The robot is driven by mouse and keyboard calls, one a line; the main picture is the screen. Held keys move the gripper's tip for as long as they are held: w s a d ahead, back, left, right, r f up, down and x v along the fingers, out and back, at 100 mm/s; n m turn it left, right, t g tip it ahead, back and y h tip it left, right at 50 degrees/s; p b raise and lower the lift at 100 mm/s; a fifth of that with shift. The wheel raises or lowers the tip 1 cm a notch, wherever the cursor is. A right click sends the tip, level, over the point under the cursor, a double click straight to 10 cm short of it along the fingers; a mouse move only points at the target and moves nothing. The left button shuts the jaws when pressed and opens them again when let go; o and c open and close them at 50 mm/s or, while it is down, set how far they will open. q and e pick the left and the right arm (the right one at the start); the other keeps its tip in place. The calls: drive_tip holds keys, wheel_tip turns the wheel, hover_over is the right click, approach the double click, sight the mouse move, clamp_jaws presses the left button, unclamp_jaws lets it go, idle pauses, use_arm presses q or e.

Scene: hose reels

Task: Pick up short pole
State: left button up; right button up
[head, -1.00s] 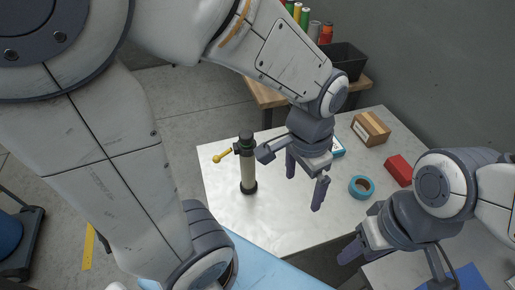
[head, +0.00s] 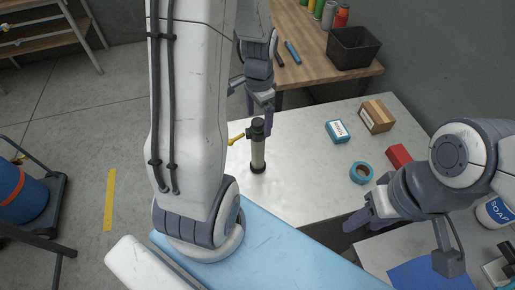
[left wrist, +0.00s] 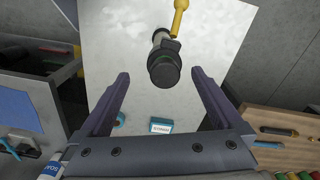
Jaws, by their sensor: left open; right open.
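The short pole (head: 258,154) stands upright on the pale table (head: 300,190). My left gripper (head: 259,114) is open behind the pole's top in the head view. In the left wrist view, the pole's dark cap (left wrist: 164,68) shows between and beyond the open fingers of my left gripper (left wrist: 158,75), apart from both. My right gripper (head: 358,222) is open and empty at the table's right front.
A blue tape roll (head: 361,173), a teal box (head: 337,131), a cardboard box (head: 377,116) and a red block (head: 399,157) lie right of the pole. A wooden bench (head: 320,65) with a black bin (head: 353,48) stands behind.

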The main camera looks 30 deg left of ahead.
use_arm(q)
drive_tip(key=shift+a+f+p, duration=0.1)
drive_tip(key=shift+f+p, duration=0.25)
drive_tip(key=shift+f, duration=0.3)
wheel_tip(320, 180, down, 4)
drive_tip(key=shift+w+a+p, duration=0.15)
drive_tip(key=shift+p, duration=0.35)
clamp_jaws()
